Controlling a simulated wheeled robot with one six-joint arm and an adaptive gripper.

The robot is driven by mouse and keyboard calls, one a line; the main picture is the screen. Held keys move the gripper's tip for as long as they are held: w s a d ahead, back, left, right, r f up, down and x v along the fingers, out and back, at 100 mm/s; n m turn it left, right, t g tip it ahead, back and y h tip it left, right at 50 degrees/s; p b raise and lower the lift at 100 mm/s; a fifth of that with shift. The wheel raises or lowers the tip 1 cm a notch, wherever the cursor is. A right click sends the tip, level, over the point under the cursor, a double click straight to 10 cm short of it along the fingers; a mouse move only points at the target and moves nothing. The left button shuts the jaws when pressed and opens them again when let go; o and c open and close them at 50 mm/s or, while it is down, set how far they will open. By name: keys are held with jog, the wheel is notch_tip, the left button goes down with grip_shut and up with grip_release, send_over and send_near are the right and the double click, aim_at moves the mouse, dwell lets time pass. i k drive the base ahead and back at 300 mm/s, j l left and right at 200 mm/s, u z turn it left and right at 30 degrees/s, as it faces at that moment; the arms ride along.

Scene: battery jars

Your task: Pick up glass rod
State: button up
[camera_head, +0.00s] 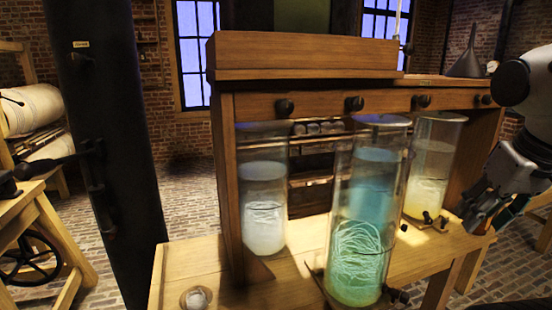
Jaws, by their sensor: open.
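A thin, pale upright rod (398,20), which looks like the glass rod, stands above the back of the wooden cabinet top, right of centre. Its upper end is cut off by the frame edge, and its lower end meets or passes behind the cabinet top. My gripper (490,212) is at the right edge, low beside the bench and right of the jar with yellow liquid. It is open, with nothing seen between its fingers. It is well below the rod and to its right.
A tall glass jar with blue-green liquid (358,240) stands in front. A jar with white liquid (264,205) and a jar with yellow liquid (428,190) stand behind on the wooden bench (215,260). A dark funnel (467,62) sits on the cabinet's right. A dark column (110,150) rises left.

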aim_at(166, 247)
jog(key=u, duration=1.3)
